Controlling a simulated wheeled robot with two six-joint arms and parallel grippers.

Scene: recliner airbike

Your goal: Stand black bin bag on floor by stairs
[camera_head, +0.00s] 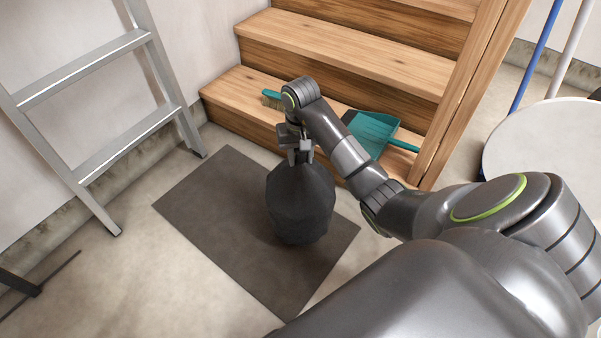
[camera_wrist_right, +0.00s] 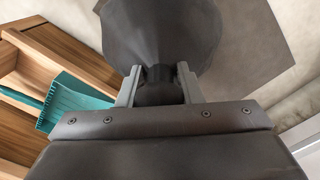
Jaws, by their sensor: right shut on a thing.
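The black bin bag (camera_head: 301,205) stands upright over the dark mat (camera_head: 206,201) in front of the wooden stairs (camera_head: 243,95). Whether its base touches the mat is hard to tell. My right gripper (camera_head: 299,152) is above it, shut on the bag's gathered neck. In the right wrist view the bag (camera_wrist_right: 160,35) spreads out beyond the two fingers (camera_wrist_right: 158,86), with its neck between them. My left gripper is not in view.
A teal dustpan (camera_head: 373,130) and a teal brush (camera_head: 271,94) lie on the lowest step. A metal ladder (camera_head: 85,65) leans at the left. A round pale-topped object (camera_head: 540,135) and blue and white poles (camera_head: 535,55) stand at the right. Bare floor (camera_head: 150,275) lies left of the mat.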

